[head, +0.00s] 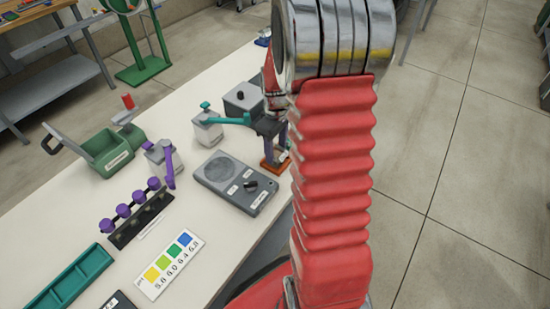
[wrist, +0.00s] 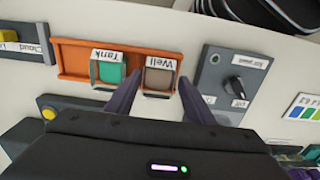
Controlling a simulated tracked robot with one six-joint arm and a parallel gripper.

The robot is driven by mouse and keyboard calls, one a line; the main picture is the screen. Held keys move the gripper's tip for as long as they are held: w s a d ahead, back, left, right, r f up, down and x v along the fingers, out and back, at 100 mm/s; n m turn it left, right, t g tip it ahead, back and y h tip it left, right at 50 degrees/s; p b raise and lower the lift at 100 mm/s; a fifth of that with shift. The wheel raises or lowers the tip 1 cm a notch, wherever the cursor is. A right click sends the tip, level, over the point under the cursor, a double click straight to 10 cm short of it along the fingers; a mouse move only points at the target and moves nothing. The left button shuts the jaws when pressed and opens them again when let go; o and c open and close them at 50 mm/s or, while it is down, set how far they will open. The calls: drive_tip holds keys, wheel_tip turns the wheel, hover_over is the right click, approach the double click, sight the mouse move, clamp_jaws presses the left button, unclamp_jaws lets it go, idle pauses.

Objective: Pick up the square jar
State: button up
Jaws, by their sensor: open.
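In the wrist view two square jars stand in an orange tray (wrist: 73,60). One is labelled Tank and holds teal contents (wrist: 109,73). The other is labelled Well and looks brownish (wrist: 160,78). My gripper (wrist: 159,84) is open, its two purple fingertips on either side of the Well jar, the left one in the gap between the jars. I cannot tell whether they touch it. In the head view my gripper (head: 283,140) is over the orange tray (head: 270,166), which is mostly hidden by it and my arm.
A grey unit with a knob (head: 228,178) lies close beside the tray. White bottles with a teal lid (head: 207,131) and a purple lever (head: 158,158), a green caddy (head: 108,148), a purple-knobbed rack (head: 125,232) and a colour chart (head: 170,264) stand on the white table (head: 60,220).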

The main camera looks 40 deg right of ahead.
sight(276, 155)
wheel_tip(276, 155, down, 4)
drive_tip(key=shift+w+d, duration=0.1)
idle(0.6)
drive_tip(key=c, duration=0.8)
drive_tip(key=shift+r, duration=0.15)
drive_tip(key=shift+c, duration=0.3)
wheel_tip(276, 155, up, 10)
idle(0.6)
